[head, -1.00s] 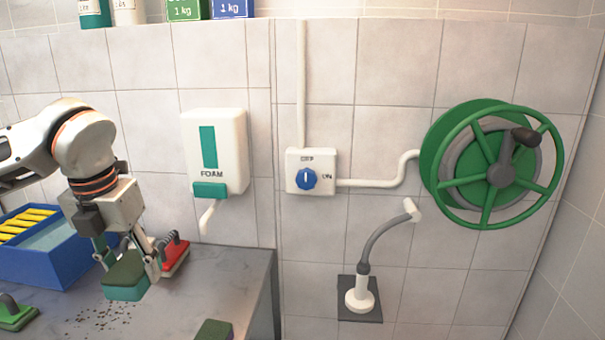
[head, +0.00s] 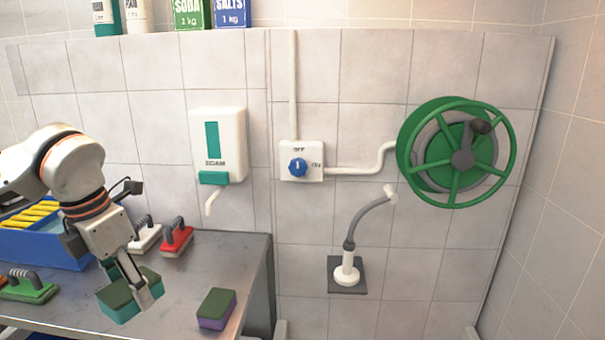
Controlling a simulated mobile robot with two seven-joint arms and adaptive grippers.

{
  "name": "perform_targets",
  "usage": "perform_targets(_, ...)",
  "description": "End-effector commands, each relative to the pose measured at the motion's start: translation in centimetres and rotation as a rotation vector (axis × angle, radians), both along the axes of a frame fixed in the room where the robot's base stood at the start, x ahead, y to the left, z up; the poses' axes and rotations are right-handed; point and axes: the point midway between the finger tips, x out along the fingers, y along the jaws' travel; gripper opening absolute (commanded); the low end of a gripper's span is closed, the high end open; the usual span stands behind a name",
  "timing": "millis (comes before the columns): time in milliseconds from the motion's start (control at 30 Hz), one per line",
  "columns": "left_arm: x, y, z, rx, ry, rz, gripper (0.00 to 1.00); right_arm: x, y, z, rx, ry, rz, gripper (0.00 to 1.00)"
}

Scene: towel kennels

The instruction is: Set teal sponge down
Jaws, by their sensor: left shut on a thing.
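The teal sponge (head: 117,304) has a dark green scouring top and is held in my left gripper (head: 145,300), over the grey counter (head: 185,322). The fingers are shut on it. I cannot tell whether its underside touches the counter. My right gripper is not in view.
A purple sponge with a green top (head: 216,309) lies near the counter's right edge. A red brush (head: 177,240), a white brush (head: 145,238) and a green brush (head: 28,288) stand on the counter. A blue bin (head: 50,248) with yellow items is at the left. A foam dispenser (head: 218,145) hangs on the wall.

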Motion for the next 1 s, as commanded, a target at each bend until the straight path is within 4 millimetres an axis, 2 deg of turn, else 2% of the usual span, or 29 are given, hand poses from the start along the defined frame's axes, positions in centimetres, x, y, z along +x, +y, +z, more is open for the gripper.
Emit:
perform_targets(100, -0.2, -0.4, -1.1, -0.003, 0.002, -0.209, 0.36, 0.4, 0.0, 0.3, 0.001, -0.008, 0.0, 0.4)
perform_targets(400, -0.6, -1.6, -3.8, -0.007, 0.001, -0.75, 0.36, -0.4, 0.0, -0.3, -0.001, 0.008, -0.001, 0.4)
perform_targets(1000, -2.0, -4.1, -9.0, -0.012, 0.0, -1.827, 0.36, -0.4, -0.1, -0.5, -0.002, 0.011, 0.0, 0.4)
